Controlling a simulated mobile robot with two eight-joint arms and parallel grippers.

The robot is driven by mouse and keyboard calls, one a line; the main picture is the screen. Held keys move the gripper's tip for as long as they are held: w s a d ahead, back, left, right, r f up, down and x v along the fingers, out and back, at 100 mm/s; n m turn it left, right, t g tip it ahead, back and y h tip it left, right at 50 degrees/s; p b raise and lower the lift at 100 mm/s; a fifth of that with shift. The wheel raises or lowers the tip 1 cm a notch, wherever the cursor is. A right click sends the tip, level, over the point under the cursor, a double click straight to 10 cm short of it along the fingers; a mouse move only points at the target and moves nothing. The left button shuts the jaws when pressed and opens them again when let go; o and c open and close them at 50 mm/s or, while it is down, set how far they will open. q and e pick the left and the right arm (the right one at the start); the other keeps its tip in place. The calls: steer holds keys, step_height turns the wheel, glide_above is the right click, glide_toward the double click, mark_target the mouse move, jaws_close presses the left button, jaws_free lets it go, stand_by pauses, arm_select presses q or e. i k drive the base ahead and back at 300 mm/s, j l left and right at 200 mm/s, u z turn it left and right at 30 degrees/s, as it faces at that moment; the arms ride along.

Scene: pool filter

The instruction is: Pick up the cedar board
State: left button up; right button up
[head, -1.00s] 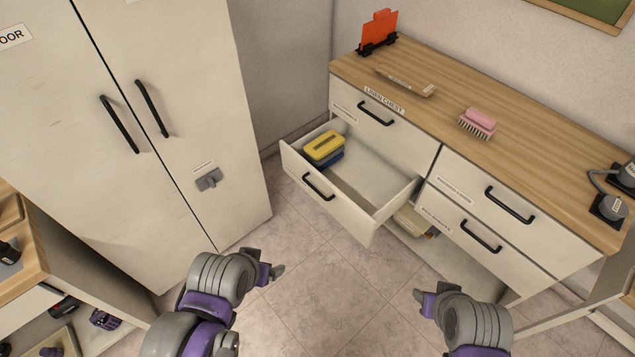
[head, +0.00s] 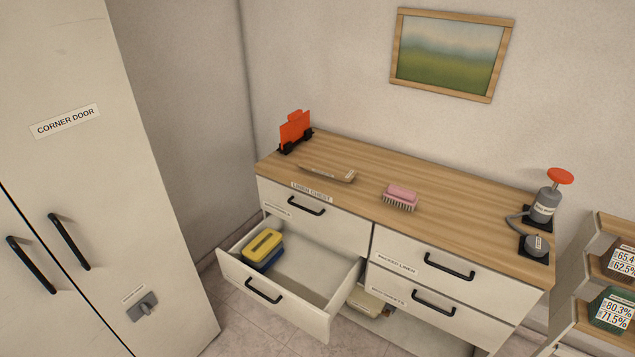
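A thin, flat wooden piece (head: 327,174) with a small pale label at its right end lies on top of the linen chest (head: 440,222), towards its left front. It looks like the cedar board, but its label is too small to read. Its colour is close to that of the wooden top. Nothing lies on it. Neither of my grippers shows in the head view now, so I cannot see whether they are open or shut.
A pink brush (head: 400,197), an orange item (head: 295,130) and a grey pump (head: 544,205) stand on the chest. A tall cabinet (head: 85,170) stands left.

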mark_target(343, 173)
steer(key=i+l+u, duration=1)
steer(key=i+l, duration=0.15)
steer(key=l, duration=0.2)
